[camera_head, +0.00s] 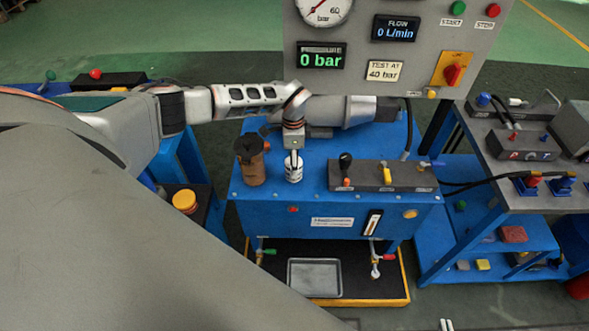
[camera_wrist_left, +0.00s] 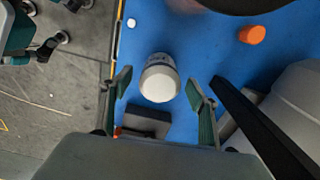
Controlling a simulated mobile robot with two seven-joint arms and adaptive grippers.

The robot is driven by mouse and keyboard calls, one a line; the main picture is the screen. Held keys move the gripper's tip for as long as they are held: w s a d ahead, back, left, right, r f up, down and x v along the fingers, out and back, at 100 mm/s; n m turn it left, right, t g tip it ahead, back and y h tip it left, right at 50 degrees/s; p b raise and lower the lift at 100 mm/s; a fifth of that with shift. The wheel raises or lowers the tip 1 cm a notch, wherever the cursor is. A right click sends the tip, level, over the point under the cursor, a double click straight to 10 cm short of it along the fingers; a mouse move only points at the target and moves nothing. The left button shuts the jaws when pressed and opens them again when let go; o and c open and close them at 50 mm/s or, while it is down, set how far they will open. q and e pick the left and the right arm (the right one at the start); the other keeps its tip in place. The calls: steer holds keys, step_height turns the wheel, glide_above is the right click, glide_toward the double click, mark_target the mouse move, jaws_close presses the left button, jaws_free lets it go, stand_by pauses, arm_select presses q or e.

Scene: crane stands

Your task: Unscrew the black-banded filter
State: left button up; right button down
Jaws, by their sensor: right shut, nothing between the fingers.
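A small white can-shaped filter (camera_head: 293,174) with dark marks on its side stands upright on the blue bench top (camera_head: 320,205). Beside it on the left stands a larger brown can (camera_head: 250,166) with a dark top. My left gripper (camera_head: 293,157) points down over the white filter. In the left wrist view, its fingers (camera_wrist_left: 158,92) are spread, and the white filter (camera_wrist_left: 160,80) shows between and beyond them; I cannot tell whether they touch it. My right gripper (camera_head: 446,325) shows only its tips at the bottom edge, shut and empty.
A gauge panel (camera_head: 400,72) reading 0 bar stands behind. A metal tray (camera_head: 315,277) lies below the bench front. An orange cap (camera_wrist_left: 252,35) lies on the bench top.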

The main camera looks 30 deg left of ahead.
arm_select(q)
steer(key=shift+c, duration=0.8)
steer(key=shift+m, duration=0.3)
